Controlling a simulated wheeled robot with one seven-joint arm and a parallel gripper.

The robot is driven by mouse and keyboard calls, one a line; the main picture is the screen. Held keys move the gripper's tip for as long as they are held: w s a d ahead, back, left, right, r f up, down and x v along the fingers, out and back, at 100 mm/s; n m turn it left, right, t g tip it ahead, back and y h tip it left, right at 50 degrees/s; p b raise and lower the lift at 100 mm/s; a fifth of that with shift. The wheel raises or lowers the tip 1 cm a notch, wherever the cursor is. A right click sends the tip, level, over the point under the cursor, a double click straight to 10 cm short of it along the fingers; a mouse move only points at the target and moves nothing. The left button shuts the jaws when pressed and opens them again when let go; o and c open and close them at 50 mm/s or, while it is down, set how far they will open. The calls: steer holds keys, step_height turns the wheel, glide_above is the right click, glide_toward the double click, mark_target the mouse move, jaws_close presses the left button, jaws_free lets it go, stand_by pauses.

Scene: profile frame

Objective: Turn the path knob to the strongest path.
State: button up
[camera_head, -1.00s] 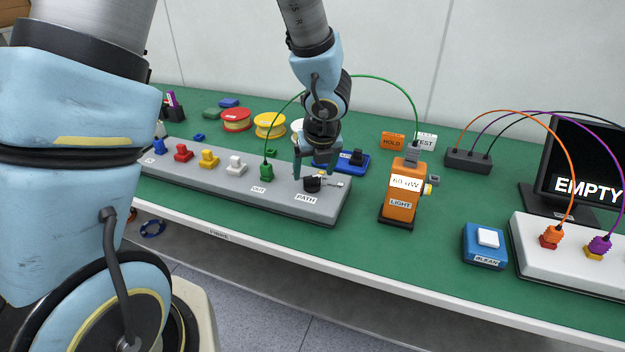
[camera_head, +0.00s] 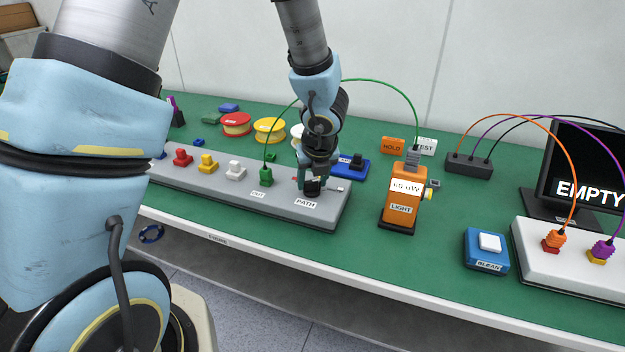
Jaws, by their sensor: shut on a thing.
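The black path knob (camera_head: 312,187) stands at the right end of the long grey panel (camera_head: 272,212), just behind the white PATH label (camera_head: 306,203). My gripper (camera_head: 313,182) has come down over the knob from above and is shut on it. The fingers hide part of the knob, so its pointing direction is hard to tell. The orange LIGHT meter (camera_head: 401,208) stands right of the panel and its display reads about 60 uW; the first digits are small. A green cable (camera_head: 375,78) runs from a green plug (camera_head: 266,176) on the panel to the meter's top.
Red, yellow and white plugs sit along the panel to the left. A blue box with a black knob (camera_head: 357,161) is close behind my gripper. The blue CLEAN box (camera_head: 486,248) and a monitor reading EMPTY (camera_head: 588,190) are at the right. Green bench (camera_head: 440,260) is bare between.

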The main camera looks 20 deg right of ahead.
jaws_close()
steer(key=shift+n, duration=0.3)
steer(key=n+y+p, duration=0.1)
steer(key=n, duration=0.1)
steer(key=n+p, duration=0.1)
steer(key=n, duration=0.1)
steer(key=shift+d+y, duration=0.2)
steer(key=shift+y, duration=0.2)
steer(key=n, duration=0.2)
steer(key=n+g+y+p, duration=0.1)
steer(key=n, duration=0.2)
steer(key=shift+w+d+y, duration=0.1)
steer(key=shift+y, duration=0.2)
steer(key=n+g, duration=0.1)
steer(key=n, duration=0.2)
steer(key=n+g+y+p, duration=0.1)
steer(key=n, duration=0.2)
steer(key=shift+w, duration=0.15)
steer(key=n+g, duration=0.1)
steer(key=n, duration=0.2)
steer(key=n+g, duration=0.1)
steer(key=n, duration=0.2)
steer(key=shift+w+y, duration=0.1)
steer(key=shift+y, duration=0.3)
steer(key=shift+n, duration=0.3)
